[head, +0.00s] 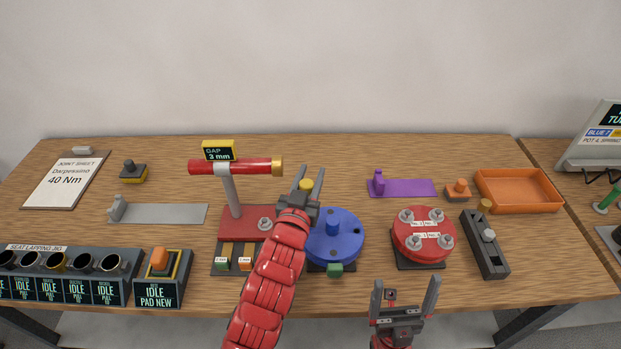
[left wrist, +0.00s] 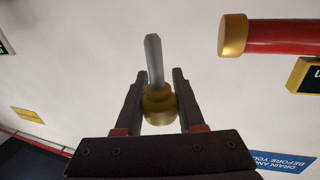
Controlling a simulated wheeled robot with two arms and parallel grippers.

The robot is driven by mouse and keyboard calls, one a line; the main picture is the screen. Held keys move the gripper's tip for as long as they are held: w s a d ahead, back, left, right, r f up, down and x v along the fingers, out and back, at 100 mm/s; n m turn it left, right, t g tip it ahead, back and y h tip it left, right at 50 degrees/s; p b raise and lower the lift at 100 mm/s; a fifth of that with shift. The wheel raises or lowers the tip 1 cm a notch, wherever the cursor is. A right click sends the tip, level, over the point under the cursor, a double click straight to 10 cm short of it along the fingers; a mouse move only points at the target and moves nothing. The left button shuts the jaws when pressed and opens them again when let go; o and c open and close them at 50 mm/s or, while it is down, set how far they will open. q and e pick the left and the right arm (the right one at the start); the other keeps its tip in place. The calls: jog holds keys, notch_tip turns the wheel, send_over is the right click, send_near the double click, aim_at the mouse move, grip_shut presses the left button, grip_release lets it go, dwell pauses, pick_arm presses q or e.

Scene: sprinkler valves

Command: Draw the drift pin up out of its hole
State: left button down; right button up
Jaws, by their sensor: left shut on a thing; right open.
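My left gripper (head: 306,184) is shut on the drift pin, whose brass head (head: 306,185) shows between the fingers. In the left wrist view the pin's brass head (left wrist: 159,104) sits between the two fingers (left wrist: 158,85). Its grey shank (left wrist: 154,58) shows down to its end against the wall, with nothing around it. The blue disc (head: 345,238), with dark holes in its top, lies beside and partly behind my left arm. My right gripper (head: 405,295) is open and empty at the table's front edge.
A red post stand (head: 240,166) with a gap sign stands close left of my left gripper; its brass end (left wrist: 232,36) shows in the left wrist view. A red disc (head: 424,235), a dark block (head: 484,245) and an orange tray (head: 518,190) stand right.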

pick_arm(q)
jog(key=shift+r+p, duration=0.75)
jog(key=shift+r, duration=1.9)
